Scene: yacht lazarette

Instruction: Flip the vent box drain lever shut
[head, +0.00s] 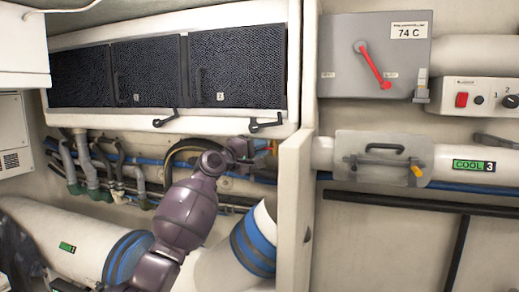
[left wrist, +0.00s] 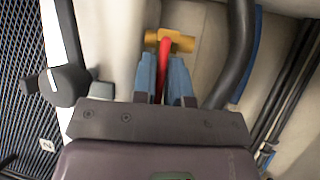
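The vent box (head: 145,72) is a white box with dark mesh panels on the back wall, at upper left in the head view. Below its right end, a brass valve (left wrist: 172,40) with a red drain lever (left wrist: 164,62) shows in the left wrist view. My left gripper (left wrist: 165,75) has its blue fingers close on both sides of the red lever, which runs lengthwise between them. In the head view my left gripper (head: 254,150) reaches up under the box and hides most of the lever. My right gripper is in neither view.
Hoses (head: 110,165) and white ducts (head: 85,235) lie at left and below. A grey panel with a red pointer (head: 374,62) is at upper right.

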